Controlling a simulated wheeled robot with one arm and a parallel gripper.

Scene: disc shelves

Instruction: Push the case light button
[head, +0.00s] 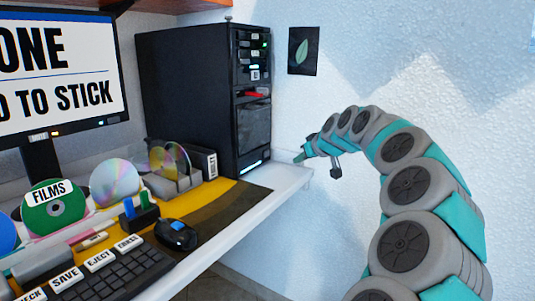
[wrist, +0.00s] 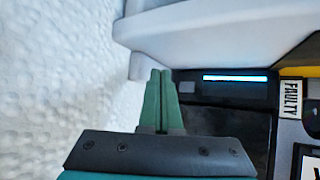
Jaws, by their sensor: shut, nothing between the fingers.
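The black computer case (head: 205,95) stands upright at the back right of the desk. A lit white-blue strip (head: 252,166) runs low on its front; the strip also shows in the wrist view (wrist: 235,78). A small grey square (wrist: 186,87), which looks like a button, sits beside the strip in the wrist view. My gripper (head: 299,158) is just right of the case's lower front, near the desk edge. Its green fingers (wrist: 161,75) are together and empty, with tips close to the grey square. I cannot tell whether they touch it.
The white desk (head: 285,182) ends close under my gripper, and the white wall (head: 330,110) is behind and right. A disc rack (head: 175,182), a black box (head: 205,160), a mouse (head: 176,235), a keyboard (head: 110,280) and a monitor (head: 60,70) stand to the left.

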